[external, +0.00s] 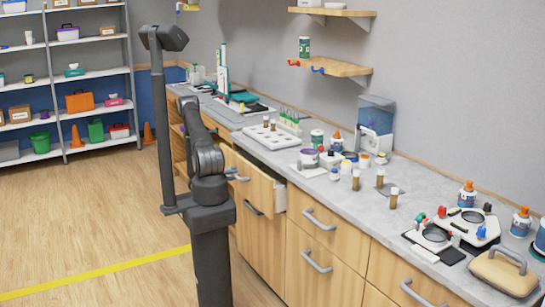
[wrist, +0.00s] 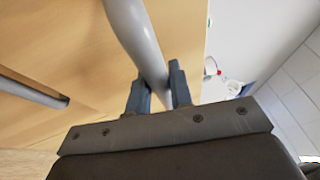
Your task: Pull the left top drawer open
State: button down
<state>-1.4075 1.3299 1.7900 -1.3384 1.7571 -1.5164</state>
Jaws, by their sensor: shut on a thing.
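The left top drawer (external: 258,187) has a light wood front and a grey bar handle (external: 238,175). It stands partly pulled out of the counter, and its pale side (external: 280,198) shows. In the wrist view my gripper (wrist: 158,82) has one finger on each side of the curved grey handle (wrist: 148,45), shut on it. The wooden drawer front (wrist: 185,20) shows behind the handle. In the external view my arm hides most of the gripper at the handle.
Other closed drawers with grey handles (external: 320,219) line the counter to the right. A lower handle (external: 254,208) sits below the open drawer. The grey countertop (external: 340,205) carries bottles, jars and a rack. The floor (external: 80,220) in front is clear.

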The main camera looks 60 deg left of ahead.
jog(key=s, duration=1.6)
jog(key=shift+s, duration=0.25)
jog(key=c, duration=1.3)
grip_release()
jog(key=v, duration=1.7)
jog(key=shift+s, duration=0.2)
jog(key=shift+a+f, duration=0.1)
jog(key=shift+f, duration=0.05)
